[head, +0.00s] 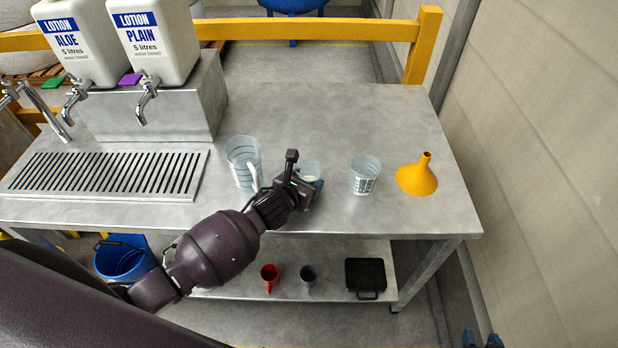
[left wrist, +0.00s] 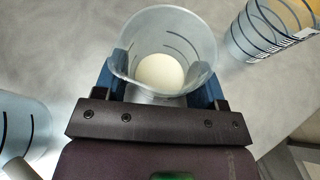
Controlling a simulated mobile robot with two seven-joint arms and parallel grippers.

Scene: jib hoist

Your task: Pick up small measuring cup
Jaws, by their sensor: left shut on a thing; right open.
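The small measuring cup (head: 311,168) is clear plastic with dark marks and stands among the vessels near the table's front edge, partly hidden by my left gripper (head: 312,182). In the left wrist view the cup (left wrist: 165,50) sits between the two blue fingers of my left gripper (left wrist: 165,88), which is shut on it. Its mouth faces the camera, and a pale round area shows at its bottom. I cannot tell whether it touches the table. My right gripper (head: 481,341) shows only its blue fingertips at the bottom right edge; they are apart, with nothing between them.
A larger jug (head: 243,150) stands just left of the cup; a clear beaker (head: 366,172) and a yellow funnel (head: 417,178) stand to the right. Lotion dispensers (head: 155,45) and a drip grille (head: 110,174) are at left. The steel table (head: 320,115) is clear behind the cups.

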